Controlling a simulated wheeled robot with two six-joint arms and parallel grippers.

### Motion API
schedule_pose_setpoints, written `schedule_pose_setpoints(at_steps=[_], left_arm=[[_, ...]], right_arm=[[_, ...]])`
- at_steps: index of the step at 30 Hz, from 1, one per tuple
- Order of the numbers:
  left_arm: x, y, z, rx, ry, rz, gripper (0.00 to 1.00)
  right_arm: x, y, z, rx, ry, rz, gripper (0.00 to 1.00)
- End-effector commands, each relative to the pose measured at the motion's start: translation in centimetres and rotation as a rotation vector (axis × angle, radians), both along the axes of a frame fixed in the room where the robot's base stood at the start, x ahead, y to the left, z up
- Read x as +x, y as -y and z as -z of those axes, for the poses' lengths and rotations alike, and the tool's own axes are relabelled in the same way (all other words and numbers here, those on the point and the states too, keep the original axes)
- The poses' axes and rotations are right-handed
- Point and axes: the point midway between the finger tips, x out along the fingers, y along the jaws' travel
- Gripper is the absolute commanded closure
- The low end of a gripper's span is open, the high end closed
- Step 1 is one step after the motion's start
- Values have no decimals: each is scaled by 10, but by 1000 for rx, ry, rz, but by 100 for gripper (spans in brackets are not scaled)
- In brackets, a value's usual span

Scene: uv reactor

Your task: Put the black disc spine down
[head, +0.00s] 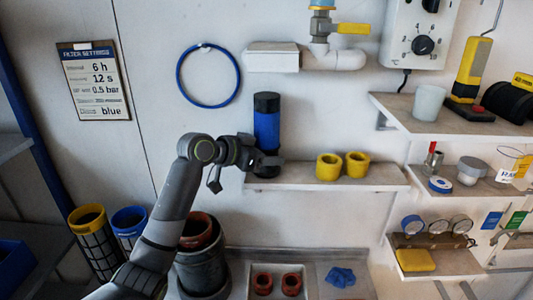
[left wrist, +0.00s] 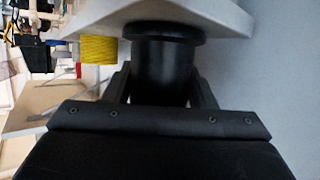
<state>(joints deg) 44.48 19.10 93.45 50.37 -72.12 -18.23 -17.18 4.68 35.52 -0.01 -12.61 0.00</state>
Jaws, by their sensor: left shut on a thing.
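The black disc spine (head: 266,103) stands upright at the left part of the wall shelf (head: 325,178), with a blue section (head: 267,127) around its middle. Its black top shows above the blue. My left gripper (head: 262,163) is shut on its lower black part from the left. In the left wrist view, the black cylinder of the spine (left wrist: 163,65) sits between the two fingers (left wrist: 162,90), with a wider black flange at the shelf. Whether the flange rests on the shelf or is just above it, I cannot tell. My right gripper is not in view.
Two yellow rings (head: 328,167) stand on the same shelf to the right. A blue hoop (head: 181,77) hangs on the wall above left. Below are a tray with red rings (head: 291,284), a blue cloth (head: 340,277) and a dark bucket (head: 203,270).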

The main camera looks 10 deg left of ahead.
Motion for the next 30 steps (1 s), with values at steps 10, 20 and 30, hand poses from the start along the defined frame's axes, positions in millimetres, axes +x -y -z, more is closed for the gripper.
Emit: schedule_pose_setpoints(at_steps=[10, 20, 30], left_arm=[[0, 0, 2, 0, 0, 0, 28], [0, 0, -2, -1, 1, 0, 28], [-37, -35, -18, 5, 5, -4, 28]], right_arm=[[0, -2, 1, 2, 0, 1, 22], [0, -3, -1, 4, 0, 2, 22], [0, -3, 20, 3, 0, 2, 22]])
